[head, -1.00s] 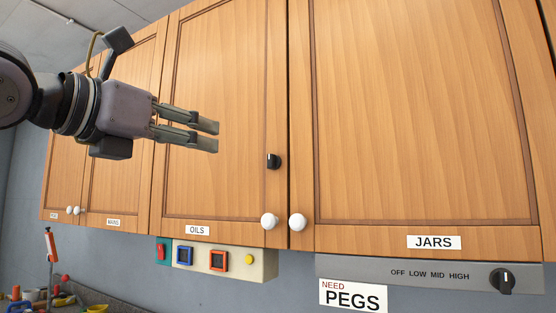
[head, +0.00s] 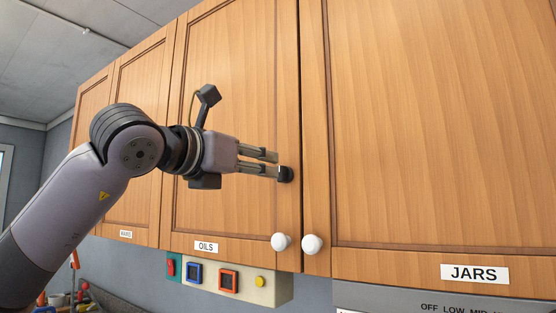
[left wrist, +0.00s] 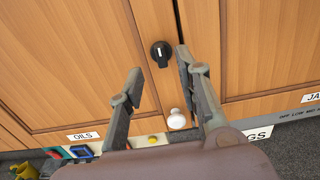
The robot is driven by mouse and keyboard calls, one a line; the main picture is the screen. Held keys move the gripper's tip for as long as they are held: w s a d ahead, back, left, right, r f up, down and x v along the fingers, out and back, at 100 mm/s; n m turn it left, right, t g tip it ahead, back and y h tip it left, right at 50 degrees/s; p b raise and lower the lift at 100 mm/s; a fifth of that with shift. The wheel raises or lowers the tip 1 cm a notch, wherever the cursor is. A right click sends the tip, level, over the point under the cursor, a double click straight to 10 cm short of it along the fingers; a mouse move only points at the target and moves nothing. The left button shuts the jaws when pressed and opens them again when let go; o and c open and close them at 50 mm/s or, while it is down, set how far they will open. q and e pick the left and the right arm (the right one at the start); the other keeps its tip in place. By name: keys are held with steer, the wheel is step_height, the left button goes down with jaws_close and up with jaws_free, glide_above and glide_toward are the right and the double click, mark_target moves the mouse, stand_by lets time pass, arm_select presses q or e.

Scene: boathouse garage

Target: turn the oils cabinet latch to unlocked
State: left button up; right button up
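The oils cabinet door (head: 225,125) is shut and carries the OILS label (head: 206,246). Its latch is a small black knob (head: 286,174) near the door's right edge, above a white round knob (head: 281,242). In the left wrist view the latch (left wrist: 161,52) shows a pale mark pointing up. My left gripper (head: 276,165) is at the latch in the head view, with its fingertips beside it. In the left wrist view my left gripper (left wrist: 160,62) is open, and the latch shows between and just beyond the fingertips. Contact cannot be told. My right gripper is not in view.
The jars cabinet (head: 420,120) stands to the right with its own white knob (head: 312,245). A panel with switches (head: 262,283) hangs below the oils cabinet. A grey control strip (head: 400,297) runs below the jars cabinet.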

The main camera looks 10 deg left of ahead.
mark_target(283, 174)
arm_select(q)
steer(key=p+x, duration=0.2)
steer(key=x, duration=0.5)
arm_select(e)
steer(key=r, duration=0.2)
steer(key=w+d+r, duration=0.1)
arm_select(q)
steer(key=shift+s, duration=0.1)
steer(key=shift+c, duration=0.4)
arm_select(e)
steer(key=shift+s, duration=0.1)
arm_select(q)
jaws_close()
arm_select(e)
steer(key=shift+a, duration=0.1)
